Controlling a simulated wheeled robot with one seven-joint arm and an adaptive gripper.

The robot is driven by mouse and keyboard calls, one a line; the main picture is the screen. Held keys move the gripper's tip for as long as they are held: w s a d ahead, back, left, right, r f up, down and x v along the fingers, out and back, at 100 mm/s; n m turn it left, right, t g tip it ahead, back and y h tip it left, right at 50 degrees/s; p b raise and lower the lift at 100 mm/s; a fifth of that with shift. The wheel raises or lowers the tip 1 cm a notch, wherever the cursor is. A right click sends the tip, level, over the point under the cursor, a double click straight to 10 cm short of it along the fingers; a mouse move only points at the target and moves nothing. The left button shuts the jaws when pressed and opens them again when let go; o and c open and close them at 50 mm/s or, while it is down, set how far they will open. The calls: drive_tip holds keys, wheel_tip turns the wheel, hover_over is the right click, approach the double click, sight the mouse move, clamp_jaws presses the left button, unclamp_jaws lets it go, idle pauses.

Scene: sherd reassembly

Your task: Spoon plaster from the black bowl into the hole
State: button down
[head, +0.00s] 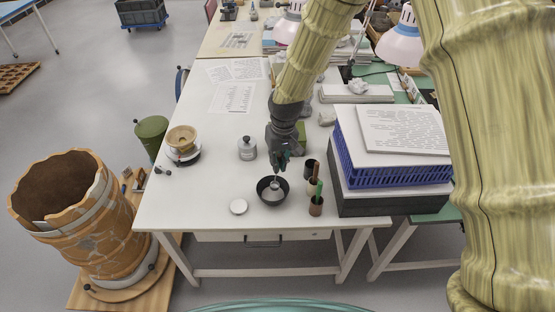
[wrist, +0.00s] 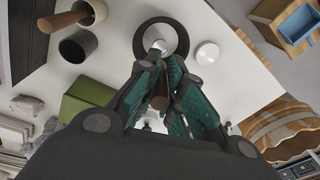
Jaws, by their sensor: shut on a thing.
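The black bowl (head: 261,197) stands near the table's front edge, with pale material inside. It also shows at the top of the wrist view (wrist: 184,41). My gripper (head: 279,164) points down just above the bowl. In the wrist view its teal fingers (wrist: 162,78) are shut on the brown handle of a spoon (wrist: 156,66). The spoon's light metal end is over or in the bowl; I cannot tell whether it touches the plaster or carries any. The large, patched orange-brown vessel (head: 95,238) stands on the left with a jagged rim. I cannot make out the hole clearly.
Right of the bowl stand small cups (head: 316,207) with tools, then a blue crate (head: 395,175) with papers. A white disc (head: 238,206) lies left of the bowl. A small jar (head: 247,148), a cream pot (head: 183,141) and a green cylinder (head: 151,135) stand further left.

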sight(278, 155)
drive_tip(key=shift+w+a+f+b, duration=0.15)
drive_tip(key=shift+f+b, duration=0.4)
drive_tip(key=shift+f, duration=0.9)
drive_tip(key=shift+w+a+f+b, duration=0.1)
drive_tip(key=shift+f+b, duration=0.4)
drive_tip(key=shift+f, duration=0.95)
drive_tip(key=shift+r, duration=0.1)
drive_tip(key=shift+s+d+r+p, duration=0.15)
drive_tip(key=shift+r+p, duration=1)
drive_tip(key=shift+r, duration=0.4)
drive_tip(key=shift+s+d+r+p, duration=0.1)
drive_tip(key=shift+r+p, duration=1.05)
drive_tip(key=shift+r, duration=0.35)
drive_tip(key=shift+r+p, duration=1.25)
drive_tip(key=shift+r, duration=0.45)
drive_tip(key=shift+f, duration=0.1)
